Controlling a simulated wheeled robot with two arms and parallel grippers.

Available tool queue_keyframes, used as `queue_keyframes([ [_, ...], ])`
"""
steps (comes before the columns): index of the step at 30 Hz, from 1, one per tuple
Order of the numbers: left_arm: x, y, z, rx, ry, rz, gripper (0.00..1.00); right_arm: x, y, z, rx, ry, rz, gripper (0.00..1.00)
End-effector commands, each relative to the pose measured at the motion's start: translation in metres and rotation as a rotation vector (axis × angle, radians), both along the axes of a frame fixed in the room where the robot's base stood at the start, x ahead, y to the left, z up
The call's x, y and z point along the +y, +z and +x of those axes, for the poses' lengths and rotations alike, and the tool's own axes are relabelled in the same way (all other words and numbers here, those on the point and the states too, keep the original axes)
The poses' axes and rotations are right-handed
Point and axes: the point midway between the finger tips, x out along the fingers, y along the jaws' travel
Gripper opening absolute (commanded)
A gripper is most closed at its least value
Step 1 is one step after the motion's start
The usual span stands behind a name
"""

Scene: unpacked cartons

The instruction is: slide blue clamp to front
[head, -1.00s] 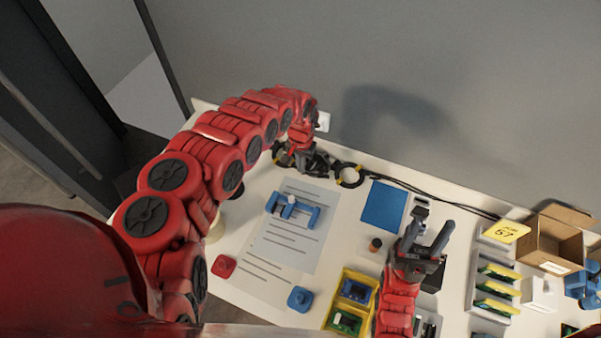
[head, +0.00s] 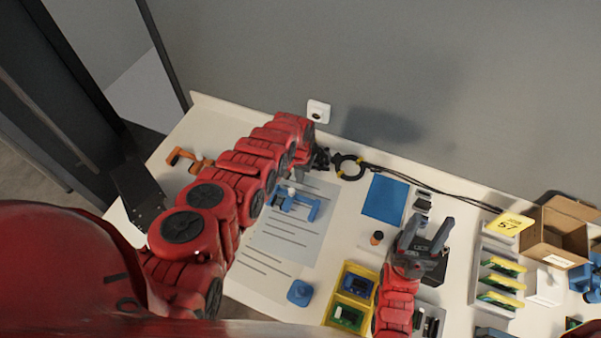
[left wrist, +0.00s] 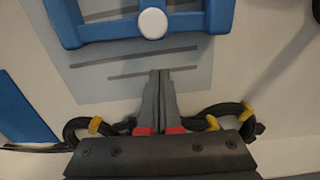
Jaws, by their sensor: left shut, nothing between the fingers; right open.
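The blue clamp (head: 308,214) with its white knob lies on the printed sheet (head: 318,250), its left end close to my left arm. It spans the top of the left wrist view (left wrist: 218,15), with the white knob (left wrist: 152,22) near its middle. My left gripper (head: 298,176) is just behind the clamp, partly hidden by its own arm. In the left wrist view, its fingers (left wrist: 159,73) are shut and empty, pointing at the clamp with a visible gap before it. My right gripper (head: 431,224) is open and empty, well to the right.
Behind the left gripper, a black cable loop (head: 350,168) lies near the wall. A blue folder (head: 386,198), a yellow bin (head: 343,299) and a blue block (head: 300,292) lie around the sheet. An orange clamp (head: 187,160) is at the far left. The sheet's front part looks clear.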

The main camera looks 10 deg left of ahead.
Motion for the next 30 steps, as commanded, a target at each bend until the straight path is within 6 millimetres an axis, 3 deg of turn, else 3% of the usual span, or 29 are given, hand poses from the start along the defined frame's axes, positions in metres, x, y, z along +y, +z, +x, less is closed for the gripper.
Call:
queue_keyframes([
  [3, 0.003, 0.006, -0.009, 0.005, 0.001, 0.001, 0.00, 0.000, 0.015, 0.000, 0.000, 0.000, 0.000, 0.50],
  [12, 0.005, 0.003, -0.028, 0.005, 0.000, 0.001, 0.00, 0.000, 0.028, 0.000, 0.000, 0.000, 0.000, 0.50],
  [30, 0.006, -0.001, -0.028, 0.001, 0.000, 0.000, 0.00, 0.000, 0.024, 0.000, 0.000, 0.000, 0.000, 0.50],
])
